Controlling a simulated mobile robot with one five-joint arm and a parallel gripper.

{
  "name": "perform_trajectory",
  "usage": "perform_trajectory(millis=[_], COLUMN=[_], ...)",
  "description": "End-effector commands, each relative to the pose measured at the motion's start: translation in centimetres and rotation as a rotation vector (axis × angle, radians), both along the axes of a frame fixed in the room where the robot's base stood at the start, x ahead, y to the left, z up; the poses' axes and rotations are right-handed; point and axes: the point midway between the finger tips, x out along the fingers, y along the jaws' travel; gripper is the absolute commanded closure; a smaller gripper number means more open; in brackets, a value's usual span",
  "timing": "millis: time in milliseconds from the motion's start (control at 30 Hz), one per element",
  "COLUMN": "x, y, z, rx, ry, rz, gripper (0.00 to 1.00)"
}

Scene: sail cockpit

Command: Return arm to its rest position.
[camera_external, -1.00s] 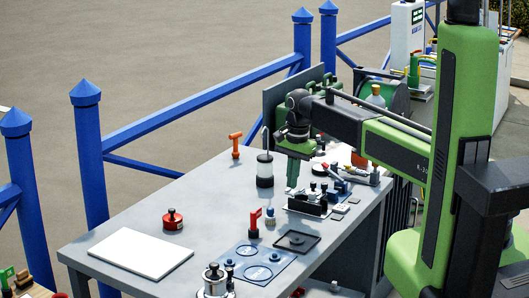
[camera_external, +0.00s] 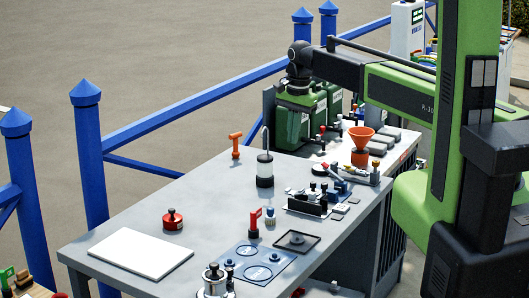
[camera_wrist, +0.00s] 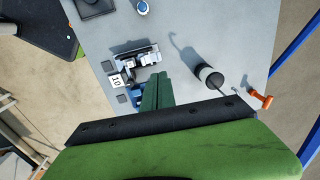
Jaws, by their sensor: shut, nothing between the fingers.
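My gripper (camera_wrist: 158,78) shows in the wrist view as two green fingers pressed together, with nothing between them. In the external view my gripper (camera_external: 291,138) points down over the far part of the grey workbench (camera_external: 195,195), in front of green canisters (camera_external: 320,103). Green on green makes its fingertips hard to pick out there. My arm reaches left from the green column at the right, with its forearm raised and nearly level.
Blue railings (camera_external: 190,105) run behind the bench.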

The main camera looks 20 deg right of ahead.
Motion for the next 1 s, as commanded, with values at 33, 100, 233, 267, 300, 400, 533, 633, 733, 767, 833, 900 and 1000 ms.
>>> perform_trajectory(millis=[33,100,233,267,300,400,533,633,733,767,833,900,1000], x=[0.0,0.0,0.0,0.0,0.0,0.0,0.3,1.0,-0.5,-1.4,-4.0,-7.2,-12.2], y=[0.0,0.0,0.0,0.0,0.0,0.0,-0.8,-4.2,-9.9,-11.8,-15.8,-19.3,-22.9], z=[0.2,0.1,0.0,0.0,0.0,0.0,-0.7,-2.8,-5.5,-6.3,-8.0,-9.5,-10.8], rx=[0.0,0.0,0.0,0.0,0.0,0.0,0.0,0.0,-0.004,-0.007,-0.02,-0.037,-0.061], ry=[0.0,0.0,0.0,0.0,0.0,0.0,0.0,0.0,0.001,0.003,0.006,0.012,0.022], rz=[0.0,0.0,0.0,0.0,0.0,0.0,-0.012,-0.059,-0.131,-0.142,-0.108,-0.016,0.215], gripper=[1.0,1.0,1.0,1.0,1.0,1.0,1.0,1.0,1.0,1.0,1.0,1.0,1.0])
